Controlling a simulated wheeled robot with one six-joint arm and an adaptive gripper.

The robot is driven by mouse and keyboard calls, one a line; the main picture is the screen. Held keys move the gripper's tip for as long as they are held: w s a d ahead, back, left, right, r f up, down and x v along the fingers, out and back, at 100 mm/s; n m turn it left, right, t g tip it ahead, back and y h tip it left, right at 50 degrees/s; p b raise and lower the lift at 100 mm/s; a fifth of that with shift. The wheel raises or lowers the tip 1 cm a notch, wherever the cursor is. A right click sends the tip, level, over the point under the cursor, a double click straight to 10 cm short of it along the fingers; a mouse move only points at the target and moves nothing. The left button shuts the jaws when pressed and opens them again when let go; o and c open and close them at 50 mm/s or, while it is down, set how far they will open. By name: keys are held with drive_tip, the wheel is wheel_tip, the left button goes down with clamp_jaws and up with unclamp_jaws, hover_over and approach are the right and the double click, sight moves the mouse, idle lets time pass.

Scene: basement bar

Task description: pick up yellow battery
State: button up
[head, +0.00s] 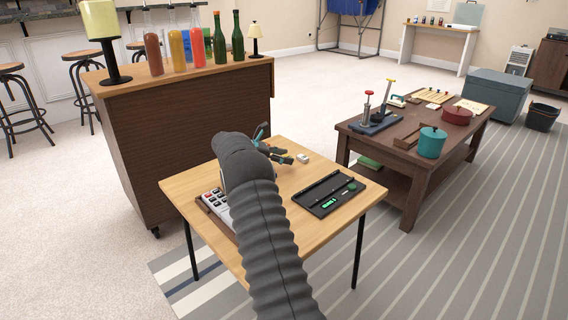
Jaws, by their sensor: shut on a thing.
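I cannot make out a yellow battery in the head view. My gripper (275,151) is above the far part of the small wooden table (290,247), partly hidden behind my own dark ribbed arm. Its dark fingers with teal parts point to the right. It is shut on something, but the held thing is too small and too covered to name. A small white block (303,158) lies on the table just right of the fingers.
A black open case (313,192) with green pieces lies on the table's right side. A grey device with keys (212,204) is at the left, partly behind my arm. A bar cabinet (185,135) with bottles stands behind; a low dark table (408,185) stands right.

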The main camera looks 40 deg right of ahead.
drive_tip(key=s+d+r, duration=0.8)
drive_tip(key=r, duration=0.4)
drive_tip(key=p, duration=0.2)
hover_over(322, 188)
wheel_tip(322, 188, down, 6)
drive_tip(key=r, duration=0.1)
drive_tip(key=shift+s+a+f, duration=0.1)
drive_tip(key=shift+f, duration=1.65)
drive_tip(key=shift+f+b, duration=1.3)
drive_tip(key=shift+f, duration=1)
